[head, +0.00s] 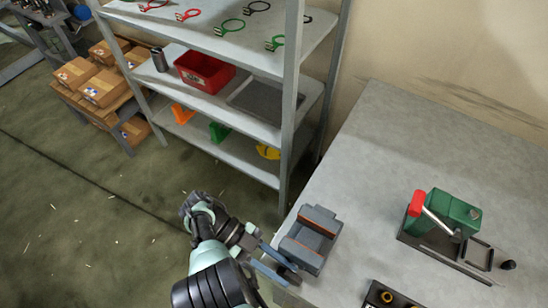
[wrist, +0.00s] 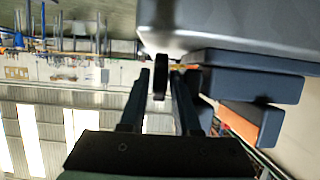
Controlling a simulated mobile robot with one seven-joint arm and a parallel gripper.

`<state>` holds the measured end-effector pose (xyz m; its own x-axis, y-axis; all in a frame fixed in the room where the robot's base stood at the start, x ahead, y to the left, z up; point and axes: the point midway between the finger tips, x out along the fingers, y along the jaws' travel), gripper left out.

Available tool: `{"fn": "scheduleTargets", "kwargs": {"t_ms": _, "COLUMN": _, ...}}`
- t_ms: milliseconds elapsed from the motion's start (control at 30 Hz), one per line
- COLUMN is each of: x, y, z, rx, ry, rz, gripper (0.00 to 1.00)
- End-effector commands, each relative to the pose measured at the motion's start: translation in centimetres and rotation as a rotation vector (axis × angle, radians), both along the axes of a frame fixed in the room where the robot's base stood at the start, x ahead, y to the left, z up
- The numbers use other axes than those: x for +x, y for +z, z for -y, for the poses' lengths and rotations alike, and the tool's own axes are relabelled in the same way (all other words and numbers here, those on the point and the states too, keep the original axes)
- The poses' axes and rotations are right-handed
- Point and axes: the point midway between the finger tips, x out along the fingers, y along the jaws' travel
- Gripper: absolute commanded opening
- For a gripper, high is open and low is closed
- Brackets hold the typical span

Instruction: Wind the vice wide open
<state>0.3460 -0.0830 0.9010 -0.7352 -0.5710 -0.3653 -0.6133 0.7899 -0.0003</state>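The dark grey vice (head: 318,232) with orange-brown jaw faces stands at the near left edge of the grey bench. There is a gap between its jaws. In the wrist view its body (wrist: 245,88) fills the upper right. Its dark handle (wrist: 160,78) stands between the two fingers of my gripper (wrist: 161,76). Small gaps show on both sides of the handle, so the fingers look open around it. In the head view my gripper (head: 284,268) is at the vice's near left side, and the handle is mostly hidden by the fingers.
A green device with a red-gripped lever (head: 455,212) stands on the bench (head: 385,150) to the right. A dark block with round fittings (head: 390,297) lies at the front. A shelf rack (head: 255,125) stands behind. The bench between vice and green device is clear.

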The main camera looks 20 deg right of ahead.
Motion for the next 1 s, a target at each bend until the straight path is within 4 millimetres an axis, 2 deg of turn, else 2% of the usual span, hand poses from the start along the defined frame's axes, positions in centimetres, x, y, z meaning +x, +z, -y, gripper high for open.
{"fn": "scheduleTargets", "kwargs": {"t_ms": 167, "x": -0.04, "y": 0.55, "z": 0.15, "rx": 0.030, "ry": -0.001, "rz": 0.042, "gripper": 0.33}}
{"fn": "scheduleTargets", "kwargs": {"t_ms": 1000, "x": -0.41, "y": 0.82, "z": 0.42, "rx": 0.225, "ry": -0.001, "rz": 0.293, "gripper": 0.33}}
